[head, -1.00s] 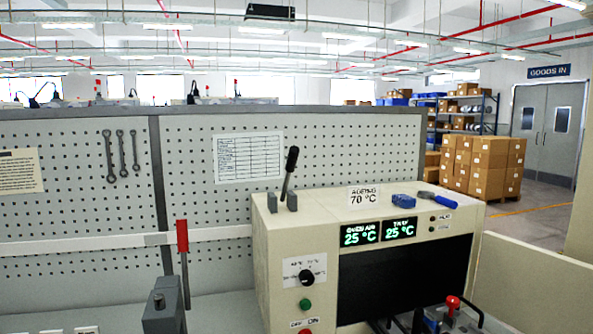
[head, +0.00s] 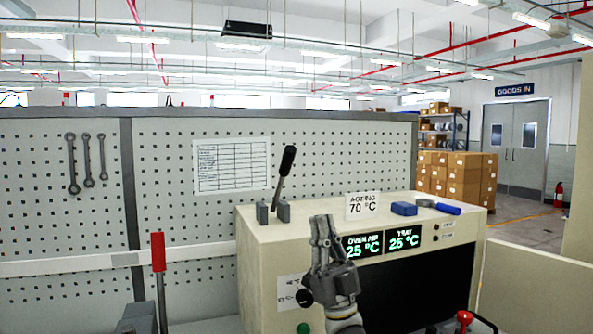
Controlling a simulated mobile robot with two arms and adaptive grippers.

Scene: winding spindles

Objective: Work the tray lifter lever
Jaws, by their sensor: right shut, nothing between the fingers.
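Two levers show in the head view, and no readable label tells which is the tray lifter's. One is a black-handled lever (head: 284,176) on the oven's top, between two small grey blocks and leaning right. The other is a red-handled lever (head: 158,252), nearly upright beside a grey block (head: 137,318) at lower left. My right gripper (head: 322,219) is shut and empty, fingers pointing up, in front of the oven (head: 270,245). It appears right of and below the black-handled lever, apart from it, and hides part of the oven's front. My left gripper is not in view.
The oven displays (head: 382,242) read 25 °C. A red knob (head: 464,317) stands at lower right. A pegboard (head: 205,150) stands behind.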

